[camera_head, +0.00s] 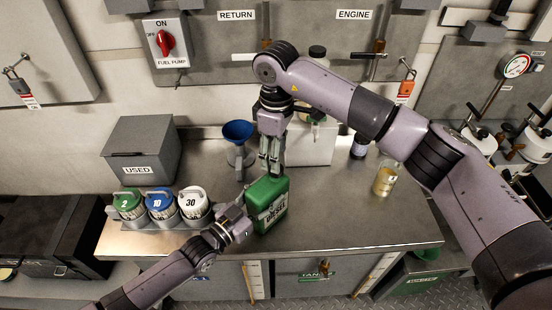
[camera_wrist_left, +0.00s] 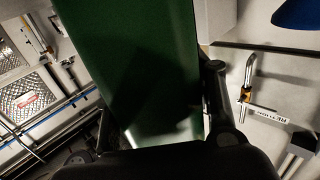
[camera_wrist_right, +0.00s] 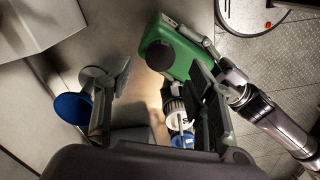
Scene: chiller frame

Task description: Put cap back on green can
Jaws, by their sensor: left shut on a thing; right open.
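The green can (camera_head: 272,207) with a diesel label stands at the front middle of the metal bench. My left gripper (camera_head: 240,222) is shut on its left side. In the left wrist view the can (camera_wrist_left: 135,60) fills the middle between the fingers. My right gripper (camera_head: 271,160) points down just above the can, its fingers apart. In the right wrist view the can's top (camera_wrist_right: 172,52) shows beyond the open fingers, nearer the right one. A round shape on the can is visible there, but I cannot tell whether it is the opening. I cannot make out a separate cap.
A blue funnel (camera_head: 238,131) stands behind the can to the left. Several numbered containers, including the blue-lidded one (camera_head: 160,203), sit left of it. A grey USED box (camera_head: 143,150) is at the back left. A bottle of yellowish liquid (camera_head: 385,179) stands right. The bench's right front is clear.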

